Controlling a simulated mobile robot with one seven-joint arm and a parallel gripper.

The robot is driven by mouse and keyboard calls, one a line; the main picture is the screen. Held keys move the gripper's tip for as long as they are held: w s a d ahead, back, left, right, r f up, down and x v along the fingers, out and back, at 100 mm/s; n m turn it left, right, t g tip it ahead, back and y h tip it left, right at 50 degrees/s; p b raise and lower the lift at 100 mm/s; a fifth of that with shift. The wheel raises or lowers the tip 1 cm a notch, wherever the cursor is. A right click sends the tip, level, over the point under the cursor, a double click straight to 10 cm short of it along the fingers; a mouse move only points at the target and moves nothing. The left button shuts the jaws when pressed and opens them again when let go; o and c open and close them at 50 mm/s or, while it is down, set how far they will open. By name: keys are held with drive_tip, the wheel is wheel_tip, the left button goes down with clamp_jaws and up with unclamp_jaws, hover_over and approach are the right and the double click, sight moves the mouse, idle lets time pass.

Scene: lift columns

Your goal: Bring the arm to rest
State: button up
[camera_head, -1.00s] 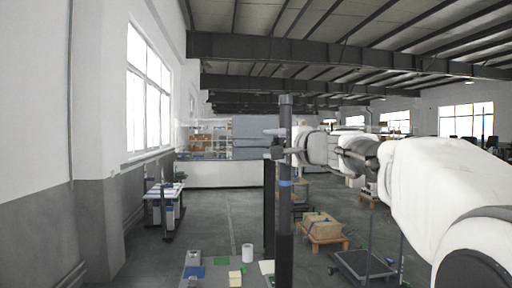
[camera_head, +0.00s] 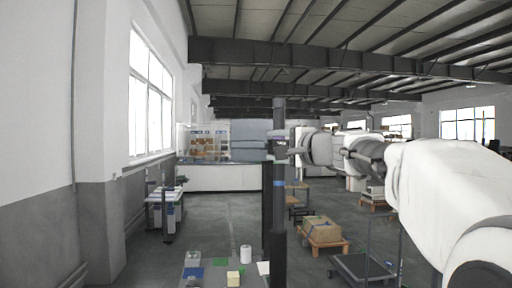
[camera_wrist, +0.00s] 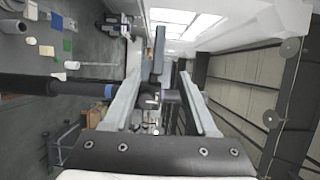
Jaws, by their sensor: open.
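My arm reaches in from the right in the head view, and my gripper (camera_head: 284,151) is at its far end beside a dark upright column (camera_head: 279,215) with a blue ring. In the wrist view my gripper (camera_wrist: 160,75) is open, its two grey fingers apart. The column (camera_wrist: 50,87) runs in sideways from the left there, behind the left finger. A small purplish part (camera_wrist: 170,96) and a dark bar (camera_wrist: 158,50) show between the fingers. I cannot tell whether the fingers touch them.
A table (camera_head: 212,272) with small blocks and a white cylinder (camera_head: 246,254) is below the column. A pallet with a box (camera_head: 321,229) and a dark cart (camera_head: 360,268) stand to the right. A workbench (camera_head: 165,196) is at the left wall. The floor between is open.

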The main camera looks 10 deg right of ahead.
idle(0.3)
drive_tip(key=s+a+f+n+g+h, duration=0.1)
drive_tip(key=s+a+f+n+g, duration=0.25)
drive_tip(key=s+f, duration=0.55)
drive_tip(key=s+a+f+n+g+h, duration=0.1)
drive_tip(key=s+a+f+n+g, duration=0.15)
drive_tip(key=s+f+n, duration=0.45)
drive_tip(key=s+d+f+n+g+h, duration=0.1)
drive_tip(key=s+d+f+g+h, duration=0.1)
drive_tip(key=s+f, duration=0.7)
drive_tip(key=s+d+f+n+g+h, duration=0.2)
drive_tip(key=s+d+f+g+h, duration=0.1)
drive_tip(key=s+f, duration=0.7)
drive_tip(key=shift+s+d, duration=0.35)
drive_tip(key=shift+d, duration=0.55)
drive_tip(key=shift+o, duration=1.5)
